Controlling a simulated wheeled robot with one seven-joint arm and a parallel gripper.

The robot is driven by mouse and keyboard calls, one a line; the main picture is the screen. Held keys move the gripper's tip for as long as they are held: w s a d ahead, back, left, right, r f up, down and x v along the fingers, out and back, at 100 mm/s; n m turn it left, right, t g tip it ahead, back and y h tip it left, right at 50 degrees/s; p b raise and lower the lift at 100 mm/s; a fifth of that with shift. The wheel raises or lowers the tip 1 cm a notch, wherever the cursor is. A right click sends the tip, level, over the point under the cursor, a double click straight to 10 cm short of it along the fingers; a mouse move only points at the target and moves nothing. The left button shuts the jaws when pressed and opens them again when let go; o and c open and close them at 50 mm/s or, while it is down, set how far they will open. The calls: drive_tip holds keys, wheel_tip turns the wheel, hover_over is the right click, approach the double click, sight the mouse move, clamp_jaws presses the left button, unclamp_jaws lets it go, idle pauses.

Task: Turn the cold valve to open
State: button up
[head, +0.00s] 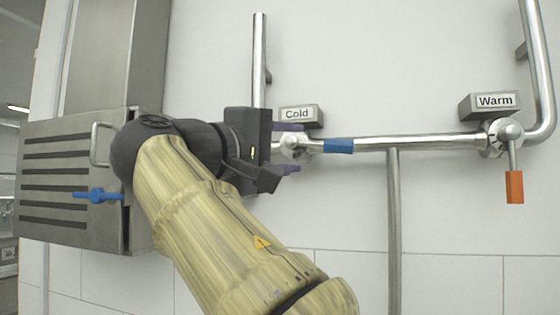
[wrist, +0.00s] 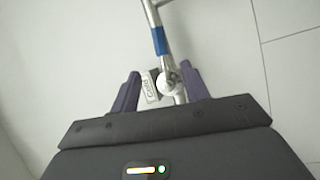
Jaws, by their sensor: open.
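The cold valve (head: 295,145) is a round metal body on the pipe beneath the "Cold" label (head: 297,114). Its lever has a blue grip (head: 338,146) and points right, lying along the horizontal pipe. My gripper (head: 291,148) is open at the valve, one purple finger above it and one below. In the wrist view, my gripper (wrist: 161,70) has its fingers apart on either side of the valve hub (wrist: 169,79), and the blue grip (wrist: 159,42) extends beyond the fingertips. I cannot tell whether a finger touches the valve. My wrist hides part of the valve's left side.
The warm valve (head: 505,132), with an orange grip (head: 515,187) hanging down, is on the right. A vertical pipe (head: 394,220) drops from the horizontal pipe. A metal cabinet (head: 70,185) with a blue handle stands left of my arm. The tiled wall is close behind the pipes.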

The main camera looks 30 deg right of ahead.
drive_tip(key=shift+s+a, duration=0.25)
drive_tip(key=shift+a, duration=0.45)
drive_tip(key=shift+w+f, duration=0.1)
drive_tip(key=shift+f, duration=0.05)
drive_tip(key=w+a+f+n+t+y+b, duration=0.1)
drive_tip(key=w+f+n+y, duration=0.1)
drive_tip(key=w+f, duration=0.5)
drive_tip(key=w+a+f+n+t+y+b, duration=0.1)
drive_tip(key=w+f+n+y, duration=0.15)
drive_tip(key=f, duration=0.75)
drive_tip(key=w+a+f+n+t+y+b, duration=0.1)
drive_tip(key=w+f+n+y, duration=0.25)
drive_tip(key=f, duration=0.55)
wheel_tip(320, 180, down, 13)
drive_tip(key=w+g+y+b, duration=0.1)
drive_tip(key=y, duration=0.1)
drive_tip(key=s+a+f+m+g+y+b, duration=0.1)
drive_tip(key=s+f, duration=0.4)
drive_tip(key=f, duration=0.7)
drive_tip(key=s+a+f+m+g+y+b, duration=0.1)
drive_tip(key=s+f+m+g+y+b, duration=0.1)
drive_tip(key=f, duration=0.9)
drive_tip(key=s+a+f+m+g+y+b, duration=0.1)
drive_tip(key=s+f+m+y, duration=0.4)
drive_tip(key=s+f, duration=0.5)
wheel_tip(320, 180, down, 3)
drive_tip(key=shift+s+a+r+m+g+b, duration=0.15)
drive_tip(key=shift+a+m+g+b, duration=0.2)
drive_tip(key=shift+a+m+g, duration=0.35)
